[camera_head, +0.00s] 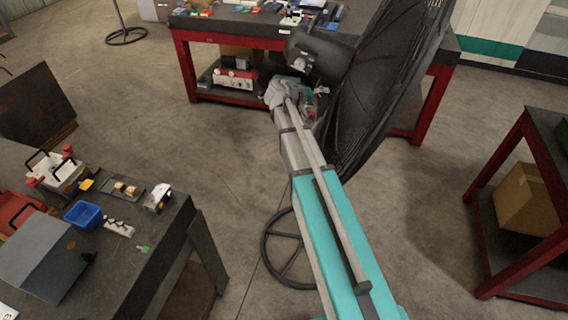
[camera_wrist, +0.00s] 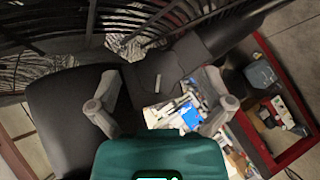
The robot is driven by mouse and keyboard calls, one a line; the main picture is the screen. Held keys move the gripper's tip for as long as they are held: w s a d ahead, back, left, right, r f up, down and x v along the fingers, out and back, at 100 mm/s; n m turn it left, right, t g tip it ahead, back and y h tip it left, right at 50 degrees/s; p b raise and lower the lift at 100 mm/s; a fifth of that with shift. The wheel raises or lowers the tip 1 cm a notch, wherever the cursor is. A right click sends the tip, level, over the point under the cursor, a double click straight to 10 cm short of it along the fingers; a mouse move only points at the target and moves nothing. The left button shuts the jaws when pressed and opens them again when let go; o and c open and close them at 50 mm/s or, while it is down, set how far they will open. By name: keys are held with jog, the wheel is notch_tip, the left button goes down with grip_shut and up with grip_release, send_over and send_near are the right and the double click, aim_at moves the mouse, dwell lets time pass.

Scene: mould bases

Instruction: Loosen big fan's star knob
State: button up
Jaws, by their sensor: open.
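The big fan (camera_head: 390,85) stands tilted past the end of my arm in the head view, with a wide black grille and a dark motor housing (camera_head: 322,54). A small pale round part (camera_head: 300,64) shows on the housing; I cannot tell if it is the star knob. My gripper (camera_wrist: 161,74) is open, its two grey fingers spread on either side of a dark fan bracket (camera_wrist: 178,62) in the wrist view. The fan's grille (camera_wrist: 40,30) fills the top left. No star shape is clear between the fingers, and contact cannot be told.
A red-legged workbench (camera_head: 187,62) stands behind the fan, with small items on top. The fan's round foot (camera_head: 268,250) is on the floor below my arm. A dark table (camera_head: 165,225) with mould parts is at left. A red-framed shelf (camera_head: 480,185) holds a cardboard box (camera_head: 527,200).

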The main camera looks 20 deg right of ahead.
jog(key=p+v, duration=0.4)
jog(key=v, duration=0.8)
jog(key=s+a+f+g+y+b, duration=0.1)
jog(key=s+a+f+y, duration=0.3)
jog(key=s+f, duration=0.3)
jog(key=s+a+f+n+g+y+b, duration=0.1)
jog(key=s+a+f+y, duration=0.3)
jog(key=s, duration=0.5)
jog(key=shift+s+a+f+g+y+b, duration=0.15)
jog(key=shift+s+f+g+y+b, duration=0.3)
jog(key=shift+f+y, duration=1.15)
jog(key=shift+w+f, duration=0.15)
jog(key=shift+w, duration=0.05)
